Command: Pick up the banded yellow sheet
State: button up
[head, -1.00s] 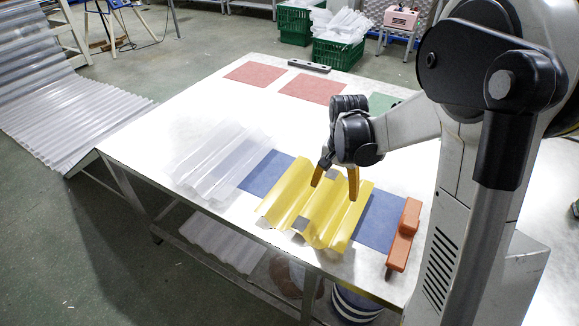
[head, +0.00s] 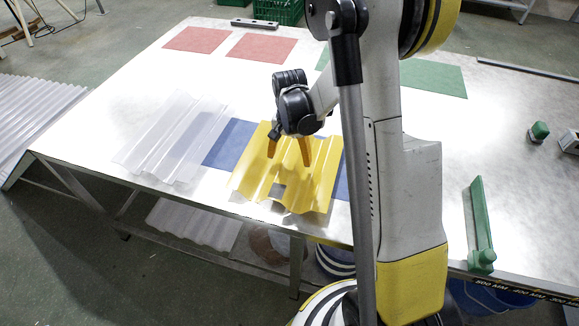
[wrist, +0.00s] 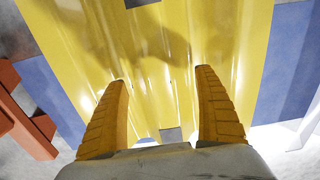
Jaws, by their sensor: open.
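The banded yellow sheet (head: 310,190) is corrugated, with grey patches at its near and far edges. It lies over a blue mat (head: 226,145) at the table's near side. My gripper (head: 289,158) is above the middle of the sheet, with its two orange fingers apart and pointing down. In the wrist view the sheet (wrist: 225,30) fills the middle, and my gripper (wrist: 162,80) has one finger on each side of a central stretch of ridges. Nothing is held between the fingers. I cannot tell whether the fingertips touch the sheet.
A clear corrugated sheet (head: 172,140) lies just left of the yellow one. An orange-red block-like tool (wrist: 25,110) shows at the left of the wrist view. Red mats (head: 197,40) lie at the back.

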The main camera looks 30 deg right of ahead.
jog(key=shift+f, duration=0.95)
jog(key=shift+r, duration=0.1)
jog(key=shift+c, duration=0.2)
jog(key=shift+s, duration=0.1)
jog(key=c, duration=1.6)
